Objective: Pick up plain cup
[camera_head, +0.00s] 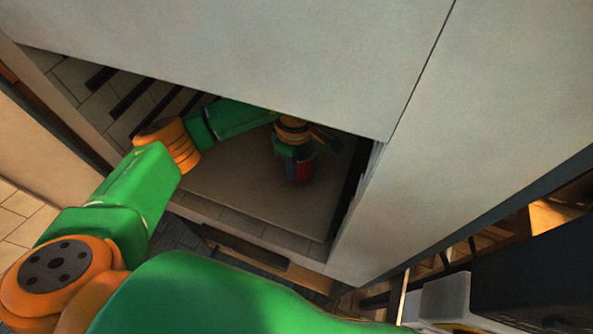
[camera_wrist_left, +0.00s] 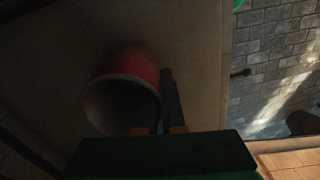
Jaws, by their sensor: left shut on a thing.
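A plain red cup (camera_head: 305,168) stands on the floor of a kiln-like recess, partly hidden by my left gripper. In the left wrist view the cup (camera_wrist_left: 122,100) shows its red outer side and a dark, shadowed inside, with its rim toward the camera. My left gripper (camera_head: 298,170) reaches down into the recess at the cup. In the left wrist view its fingers (camera_wrist_left: 158,112) are at the cup's right wall, shut on it, one finger seen over the mouth and one outside. My right gripper is not in view.
The recess has a flat grey-brown floor (camera_head: 240,190) and a large pale panel (camera_head: 270,50) hanging over its front. A dark side wall closes it at the right. My left arm passes through the opening from the left. Shelving (camera_head: 560,215) stands at the far right.

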